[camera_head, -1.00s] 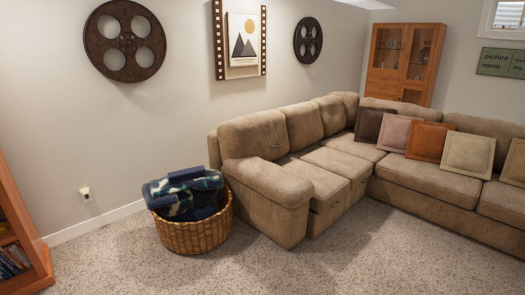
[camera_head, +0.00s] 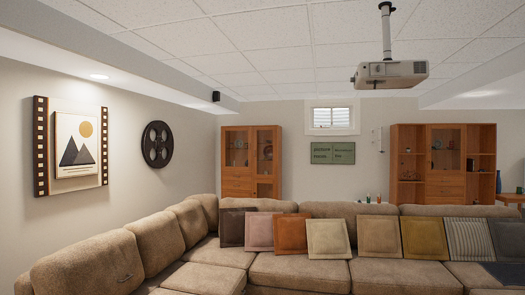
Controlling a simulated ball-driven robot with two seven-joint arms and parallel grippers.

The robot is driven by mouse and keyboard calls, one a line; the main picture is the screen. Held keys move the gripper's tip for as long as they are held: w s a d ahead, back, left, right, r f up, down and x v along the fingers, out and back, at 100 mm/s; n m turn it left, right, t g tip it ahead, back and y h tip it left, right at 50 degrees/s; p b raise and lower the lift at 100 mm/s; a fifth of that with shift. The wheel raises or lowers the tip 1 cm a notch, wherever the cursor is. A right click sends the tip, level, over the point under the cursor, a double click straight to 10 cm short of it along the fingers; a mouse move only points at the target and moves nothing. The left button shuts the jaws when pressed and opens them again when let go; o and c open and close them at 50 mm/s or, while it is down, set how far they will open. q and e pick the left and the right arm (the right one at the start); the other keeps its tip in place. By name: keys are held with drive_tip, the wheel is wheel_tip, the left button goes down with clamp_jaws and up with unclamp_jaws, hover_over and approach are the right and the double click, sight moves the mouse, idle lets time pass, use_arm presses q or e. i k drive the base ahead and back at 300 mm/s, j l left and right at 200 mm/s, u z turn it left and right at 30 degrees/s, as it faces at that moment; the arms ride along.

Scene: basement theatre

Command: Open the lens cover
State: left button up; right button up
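A light-coloured projector (camera_head: 391,74) hangs from the ceiling on a short pole at the upper right of the head view. Its front has a dark round spot near the left end; at this size I cannot tell whether that is the lens or a cover over it. Neither of my grippers shows in the view.
A large beige sectional sofa (camera_head: 300,274) with a row of cushions (camera_head: 328,239) stands across the front, below the projector. Wooden cabinets (camera_head: 253,160) and (camera_head: 443,165) stand at the back wall. A framed mountain picture (camera_head: 76,145) hangs at left. No floor shows.

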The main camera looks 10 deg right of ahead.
sight(378, 69)
drive_tip(key=i+z, duration=0.25)
drive_tip(key=z, duration=0.15)
drive_tip(key=i+j+z, duration=0.2)
drive_tip(key=z, duration=0.15)
drive_tip(key=i+j+z, duration=0.2)
drive_tip(key=z, duration=0.2)
drive_tip(key=i+z, duration=0.1)
drive_tip(key=z, duration=0.3)
drive_tip(key=i+z, duration=0.1)
drive_tip(key=z, duration=0.3)
